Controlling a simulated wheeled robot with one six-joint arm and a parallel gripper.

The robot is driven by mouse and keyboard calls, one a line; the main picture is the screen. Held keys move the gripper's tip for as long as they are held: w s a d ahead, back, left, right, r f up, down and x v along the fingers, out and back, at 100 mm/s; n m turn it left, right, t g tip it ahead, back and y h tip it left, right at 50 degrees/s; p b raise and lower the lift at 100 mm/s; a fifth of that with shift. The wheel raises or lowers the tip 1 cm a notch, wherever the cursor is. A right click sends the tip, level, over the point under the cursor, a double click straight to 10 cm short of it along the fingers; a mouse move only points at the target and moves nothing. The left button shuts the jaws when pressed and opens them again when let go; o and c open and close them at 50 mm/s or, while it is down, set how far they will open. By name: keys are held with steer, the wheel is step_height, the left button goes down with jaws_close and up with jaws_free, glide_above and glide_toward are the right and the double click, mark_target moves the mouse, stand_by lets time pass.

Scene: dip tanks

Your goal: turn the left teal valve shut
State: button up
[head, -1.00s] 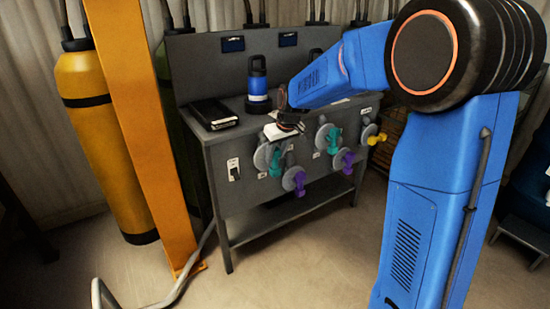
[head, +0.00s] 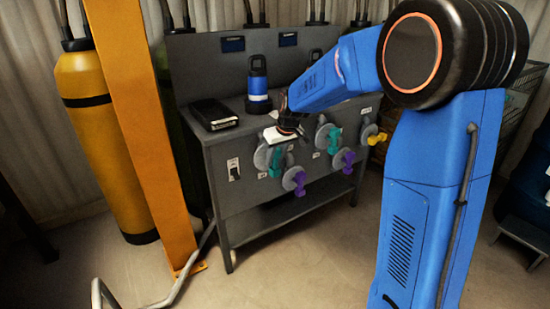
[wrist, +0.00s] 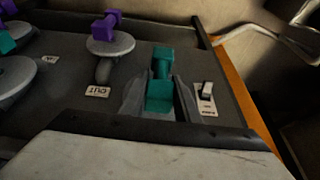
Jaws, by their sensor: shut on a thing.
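The left teal valve (head: 276,162) is on the front panel of the grey bench, its teal handle in front of a round grey disc. In the wrist view its teal handle (wrist: 160,93) sits between the two grey fingers of my gripper (wrist: 159,102), which is shut on it. The handle's far end sticks out past the fingers. In the head view my gripper (head: 282,139) is at the valve from above, and its fingers are hard to make out. The valve's disc is mostly hidden in the wrist view.
The lower left purple valve (head: 299,183) is close by, with another teal valve (head: 333,140), a purple and a yellow one to the right. A white switch (head: 233,169) is left of the valve.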

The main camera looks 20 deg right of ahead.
steer(key=shift+d, duration=0.1)
steer(key=y, duration=0.2)
steer(key=d+m+g+y, duration=0.1)
steer(key=y, duration=0.1)
steer(key=shift+w+f, duration=0.15)
steer(key=shift+w, duration=0.05)
steer(key=y, duration=0.1)
steer(key=g+y, duration=0.1)
steer(key=y, duration=0.1)
steer(key=m+y, duration=0.1)
steer(key=y, duration=0.1)
steer(key=shift+w+d+f, duration=0.15)
steer(key=shift+d+f, duration=0.25)
steer(key=y, duration=0.1)
steer(key=m+y, duration=0.1)
steer(key=y, duration=0.1)
steer(key=shift+d+f+g, duration=0.15)
steer(key=shift+f+g, duration=0.25)
steer(key=shift+f+m+y, duration=0.2)
steer(key=shift+m+y, duration=0.15)
steer(key=shift+y, duration=0.75)
steer(key=shift+f+m+y, duration=0.2)
steer(key=shift+m+y, duration=0.15)
steer(key=shift+y, duration=0.75)
steer(key=o, duration=0.8)
steer(key=shift+c, duration=0.2)
steer(key=shift+d, duration=0.1)
